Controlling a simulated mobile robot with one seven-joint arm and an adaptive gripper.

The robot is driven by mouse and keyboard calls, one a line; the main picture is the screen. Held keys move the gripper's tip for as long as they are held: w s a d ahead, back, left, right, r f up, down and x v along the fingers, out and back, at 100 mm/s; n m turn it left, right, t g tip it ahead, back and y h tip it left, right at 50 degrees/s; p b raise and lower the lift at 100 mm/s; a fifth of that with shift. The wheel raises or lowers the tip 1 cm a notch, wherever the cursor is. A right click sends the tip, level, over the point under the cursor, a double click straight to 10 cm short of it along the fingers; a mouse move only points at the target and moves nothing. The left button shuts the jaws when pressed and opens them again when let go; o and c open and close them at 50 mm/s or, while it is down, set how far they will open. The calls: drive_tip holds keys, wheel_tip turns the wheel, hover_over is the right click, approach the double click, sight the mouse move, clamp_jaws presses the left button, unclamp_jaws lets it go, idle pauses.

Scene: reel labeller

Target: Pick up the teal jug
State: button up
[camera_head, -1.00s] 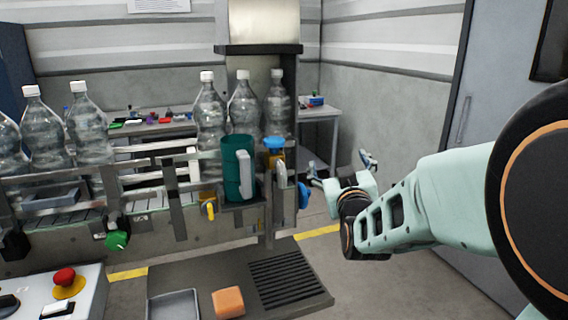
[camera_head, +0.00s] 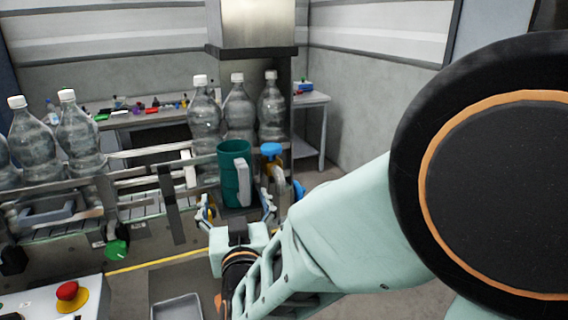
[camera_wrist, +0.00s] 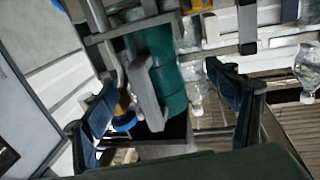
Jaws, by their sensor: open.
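The teal jug (camera_head: 231,172) stands upright at the right end of the bottle conveyor, with its pale grey handle (camera_head: 243,184) toward the right. In the wrist view the jug (camera_wrist: 168,68) appears upside down between the fingers, its grey handle (camera_wrist: 143,88) nearest the camera. My gripper (camera_head: 238,212) is open in front of the jug, with one finger to each side of it in the picture. In the wrist view the open gripper (camera_wrist: 160,105) has nothing between its pads that it clasps. I cannot tell the exact gap to the handle.
Clear bottles (camera_head: 238,108) stand behind the jug, more (camera_head: 78,135) on the left. A blue-topped valve (camera_head: 271,150) is close to the jug's right. Metal rails (camera_head: 140,172) run left of it. A control box with a red button (camera_head: 68,291) and a grey tray (camera_head: 178,307) are in front.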

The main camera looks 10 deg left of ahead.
sight(237, 186)
drive_tip(key=shift+x, duration=0.85)
drive_tip(key=shift+w+r+p, duration=0.2)
drive_tip(key=shift+w+p, duration=0.2)
drive_tip(key=shift+w, duration=0.2)
drive_tip(key=p+x, duration=0.1)
drive_tip(key=x, duration=0.2)
drive_tip(key=shift+w+d, duration=0.15)
drive_tip(key=shift+w, duration=0.5)
drive_tip(key=c, duration=1.3)
drive_tip(key=shift+c, duration=0.2)
drive_tip(key=shift+r, duration=0.1)
